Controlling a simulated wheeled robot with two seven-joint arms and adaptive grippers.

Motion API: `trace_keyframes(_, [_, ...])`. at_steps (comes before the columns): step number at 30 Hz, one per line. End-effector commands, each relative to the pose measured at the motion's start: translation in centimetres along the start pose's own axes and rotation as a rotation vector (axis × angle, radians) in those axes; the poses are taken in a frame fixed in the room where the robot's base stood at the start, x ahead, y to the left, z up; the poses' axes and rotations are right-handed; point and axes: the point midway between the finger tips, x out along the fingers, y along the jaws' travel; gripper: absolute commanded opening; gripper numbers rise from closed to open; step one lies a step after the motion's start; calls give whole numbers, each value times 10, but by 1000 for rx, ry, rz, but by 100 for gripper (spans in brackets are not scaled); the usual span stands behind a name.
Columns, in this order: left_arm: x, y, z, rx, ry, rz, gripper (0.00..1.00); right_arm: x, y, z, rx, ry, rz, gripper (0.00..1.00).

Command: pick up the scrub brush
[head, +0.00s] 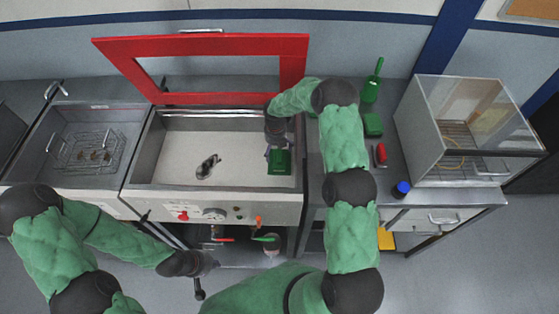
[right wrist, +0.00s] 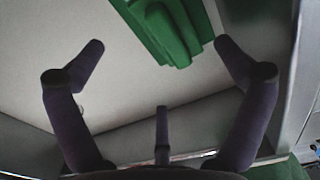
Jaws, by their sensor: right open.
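The scrub brush appears to be the green block with a raised, rounded grip in the right wrist view (right wrist: 165,28). In the head view the green block (head: 279,163) lies in the right end of the pale basin. My right gripper (right wrist: 159,44) is open and empty. Its fingertips are spread on either side of the block's near end, with no visible contact. In the head view my right gripper (head: 278,149) is just behind the block and partly hides it. My left gripper (head: 209,263) is low in front of the basin, and its fingers are too small to read.
The basin (head: 170,165) also holds a small dark metal part (head: 208,167). A raised red-framed lid (head: 200,44) stands behind it. A wire basket (head: 88,152) sits in the left sink. Green, red and blue items stand on the right counter beside a glass-fronted cabinet (head: 425,120).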

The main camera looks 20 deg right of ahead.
Motion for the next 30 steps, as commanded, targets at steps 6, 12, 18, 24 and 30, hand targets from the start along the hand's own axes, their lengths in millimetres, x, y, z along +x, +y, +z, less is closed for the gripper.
trace_keyframes(6, [1, 0, 0, 0, 0, 0, 0, 21, 0, 1, 0, -2, 0, 100])
trace_keyframes(12, [1, 0, 0, 0, 0, 0, 0, 38, -3, -2, 2, 0, 0, 100])
trace_keyframes(18, [2, -1, 0, 0, 0, 0, 0, 65, -4, -3, 1, -1, 1, 100])
trace_keyframes(24, [2, -1, 0, 0, 0, 0, 0, 75, -4, -3, 0, -2, 1, 100])
trace_keyframes(30, [2, -1, 0, 0, 0, 0, 0, 75, -4, -3, 0, -2, 1, 94])
